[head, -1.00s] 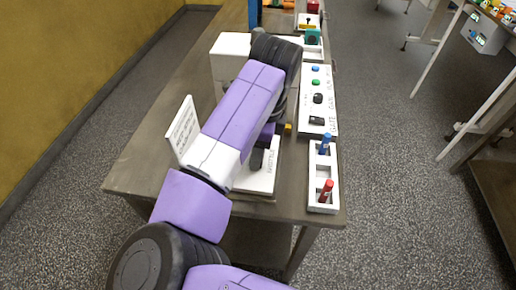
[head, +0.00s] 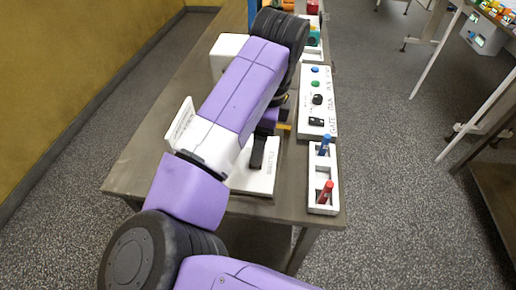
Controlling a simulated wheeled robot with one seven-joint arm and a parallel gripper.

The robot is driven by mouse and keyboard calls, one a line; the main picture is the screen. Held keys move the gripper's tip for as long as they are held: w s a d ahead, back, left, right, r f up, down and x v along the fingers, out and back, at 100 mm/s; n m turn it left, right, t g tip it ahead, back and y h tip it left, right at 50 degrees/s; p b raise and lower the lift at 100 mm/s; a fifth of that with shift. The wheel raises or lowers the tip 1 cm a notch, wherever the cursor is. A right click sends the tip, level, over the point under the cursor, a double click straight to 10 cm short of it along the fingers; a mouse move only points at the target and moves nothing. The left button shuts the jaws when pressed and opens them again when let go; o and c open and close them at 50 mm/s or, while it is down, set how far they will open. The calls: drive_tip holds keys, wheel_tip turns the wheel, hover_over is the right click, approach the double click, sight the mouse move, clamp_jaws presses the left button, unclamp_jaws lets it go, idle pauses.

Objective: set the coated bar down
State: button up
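My gripper (head: 260,150) shows only in part, as dark pieces beyond the purple arm. It is over or just above a white lettered plate (head: 262,182) near the front end of the bench. The arm hides most of the gripper, and I cannot make out whether its fingers are apart. No coated bar can be told for sure. A small yellow piece (head: 284,127) shows at the right of the gripper; I cannot tell what it belongs to.
A white panel (head: 308,134) with coloured buttons and dark knobs lies along the bench's right edge. Nearer is a white holder (head: 315,192) with a blue marker (head: 325,144) and a red marker (head: 325,192). A white sign (head: 179,123) stands left of my arm, a white box (head: 225,47) behind.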

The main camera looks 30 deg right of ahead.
wheel_tip(320, 180, up, 8)
drive_tip(key=shift+s+d+f, duration=0.15)
drive_tip(key=shift+s+d, duration=0.15)
drive_tip(key=shift+d, duration=0.1)
idle(0.3)
